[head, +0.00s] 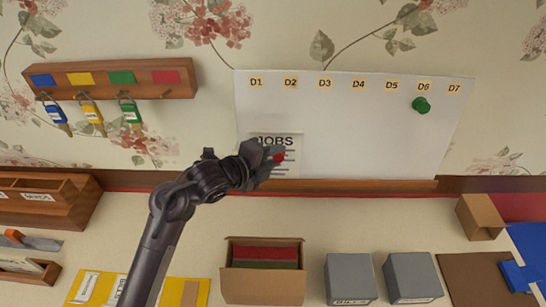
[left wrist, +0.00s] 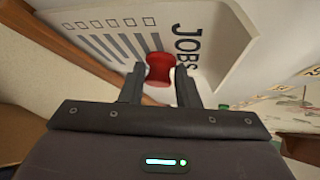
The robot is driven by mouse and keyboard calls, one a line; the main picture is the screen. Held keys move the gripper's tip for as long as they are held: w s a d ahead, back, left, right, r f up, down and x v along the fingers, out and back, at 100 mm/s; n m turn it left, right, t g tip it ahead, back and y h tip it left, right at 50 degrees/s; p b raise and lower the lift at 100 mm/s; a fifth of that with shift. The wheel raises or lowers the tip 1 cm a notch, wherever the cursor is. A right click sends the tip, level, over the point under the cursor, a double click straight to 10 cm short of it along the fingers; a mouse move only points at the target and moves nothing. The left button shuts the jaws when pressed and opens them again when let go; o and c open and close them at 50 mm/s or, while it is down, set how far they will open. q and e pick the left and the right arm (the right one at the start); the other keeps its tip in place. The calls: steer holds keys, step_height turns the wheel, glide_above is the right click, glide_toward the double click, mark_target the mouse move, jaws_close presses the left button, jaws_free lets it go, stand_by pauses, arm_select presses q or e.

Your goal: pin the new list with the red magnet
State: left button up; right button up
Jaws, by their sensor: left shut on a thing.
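The list headed JOBS (head: 285,168) is against the lower left of the white board (head: 340,130). It also shows in the left wrist view (left wrist: 120,35), with lines and small boxes. My left gripper (head: 278,155) is shut on the red magnet (head: 279,157), in front of the list. In the left wrist view the red magnet (left wrist: 160,69) is between the fingertips of the left gripper (left wrist: 160,75), over the sheet near the heading. I cannot tell whether the magnet touches the sheet. My right gripper is not in view.
A green magnet (head: 421,105) is on the board under D6. Below stand an open cardboard box (head: 263,284), grey boxes (head: 350,277), a wooden organizer (head: 50,205) and a small carton (head: 480,217).

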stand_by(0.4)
arm_select(q)
steer(key=o, duration=1.6)
steer(key=shift+r, duration=0.1)
steer(key=p+v, duration=0.3)
steer(key=v, duration=0.4)
steer(key=shift+p, duration=0.3)
steer(key=shift+s, duration=0.1)
